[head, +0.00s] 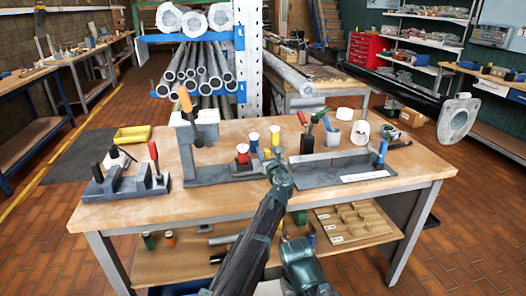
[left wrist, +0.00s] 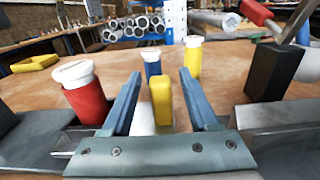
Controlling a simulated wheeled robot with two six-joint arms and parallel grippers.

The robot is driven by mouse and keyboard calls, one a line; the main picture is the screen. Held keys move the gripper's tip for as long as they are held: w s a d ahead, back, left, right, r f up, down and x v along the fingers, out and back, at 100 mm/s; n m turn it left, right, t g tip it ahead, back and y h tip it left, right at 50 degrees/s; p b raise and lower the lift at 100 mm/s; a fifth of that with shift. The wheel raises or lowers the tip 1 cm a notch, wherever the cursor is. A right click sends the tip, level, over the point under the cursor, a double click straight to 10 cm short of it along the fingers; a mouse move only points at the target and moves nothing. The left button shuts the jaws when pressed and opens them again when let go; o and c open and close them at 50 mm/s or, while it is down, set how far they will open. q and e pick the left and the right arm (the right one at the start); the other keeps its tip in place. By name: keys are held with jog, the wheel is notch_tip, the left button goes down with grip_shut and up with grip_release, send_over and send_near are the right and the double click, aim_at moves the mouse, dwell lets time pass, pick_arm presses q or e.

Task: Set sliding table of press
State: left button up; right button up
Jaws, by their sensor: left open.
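The press (head: 197,125), with an orange-tipped lever, stands on the left half of the workbench. Its grey base (head: 208,176) runs right along the bench toward my left gripper (head: 273,165). In the left wrist view, my left gripper (left wrist: 158,102) is open, a blue-grey finger on each side of an upright yellow tab (left wrist: 161,100). The fingers look apart from the tab. A pale metal plate (left wrist: 142,120) shows beside the tab; I cannot tell whether it is the sliding table. My gripper hides part of that area in the head view.
A grey fixture (head: 340,172) lies right of the gripper, and another (head: 125,182) at the bench's left.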

pick_arm(q)
grip_shut()
dwell(0.3)
dwell(1.1)
